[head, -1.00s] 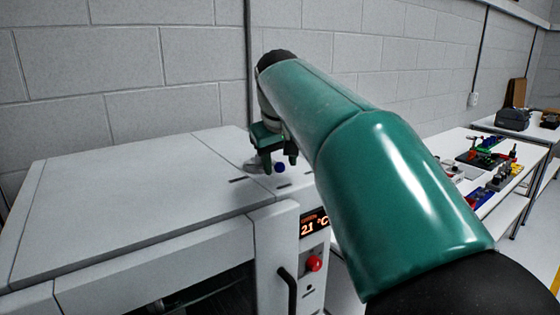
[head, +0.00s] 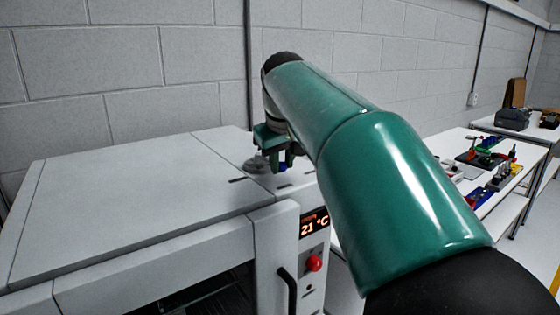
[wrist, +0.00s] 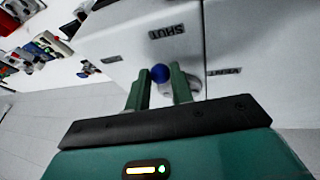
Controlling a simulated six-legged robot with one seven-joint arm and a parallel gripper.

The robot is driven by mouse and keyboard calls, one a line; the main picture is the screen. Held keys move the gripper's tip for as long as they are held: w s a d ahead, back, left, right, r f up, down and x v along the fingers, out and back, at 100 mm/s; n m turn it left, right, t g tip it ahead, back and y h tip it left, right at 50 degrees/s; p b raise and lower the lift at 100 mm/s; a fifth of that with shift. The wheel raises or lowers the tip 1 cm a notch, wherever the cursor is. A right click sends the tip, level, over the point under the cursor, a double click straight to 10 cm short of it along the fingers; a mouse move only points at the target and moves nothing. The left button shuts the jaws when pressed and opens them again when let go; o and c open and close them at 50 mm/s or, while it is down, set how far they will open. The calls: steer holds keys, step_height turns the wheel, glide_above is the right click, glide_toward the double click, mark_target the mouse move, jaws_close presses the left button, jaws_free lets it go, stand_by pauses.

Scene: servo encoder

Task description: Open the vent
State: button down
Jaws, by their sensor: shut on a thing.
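The vent's blue ball knob (wrist: 160,73) sits on top of the white oven-like cabinet (head: 110,200). My gripper (wrist: 160,77) is shut on the knob, with one green finger on each side of it. In the head view, my gripper (head: 281,161) stands over the cabinet's right rear top, with the blue knob (head: 282,156) between its fingers. A round grey vent piece (head: 257,164) lies beside the fingers, partly hidden. In the wrist view, a SHUT label (wrist: 167,31) and a VENT label (wrist: 224,72) appear upside down. The lever below the knob is hidden.
The cabinet front has a 21 °C display (head: 314,224), a red button (head: 314,264) and a black handle (head: 288,290). A block wall (head: 120,60) stands behind. A white bench (head: 450,150) with small parts is at the right.

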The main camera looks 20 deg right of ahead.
mark_target(296, 173)
steer(key=d+n, duration=0.1)
steer(key=w+d+n+y, duration=0.1)
steer(key=n, duration=0.1)
steer(key=shift+d, duration=0.4)
steer(key=shift+w+d+n+y, duration=0.4)
steer(key=shift+d+n+y, duration=0.1)
steer(key=shift+n, duration=0.35)
steer(key=shift+w+d+n+y, duration=0.4)
steer(key=shift+d+n, duration=0.1)
steer(key=shift+n, duration=0.35)
steer(key=shift+r, duration=0.1)
steer(key=c, duration=1.2)
jaws_free()
steer(key=v, duration=1.3)
steer(key=shift+s+r, duration=0.25)
steer(key=shift+s, duration=0.15)
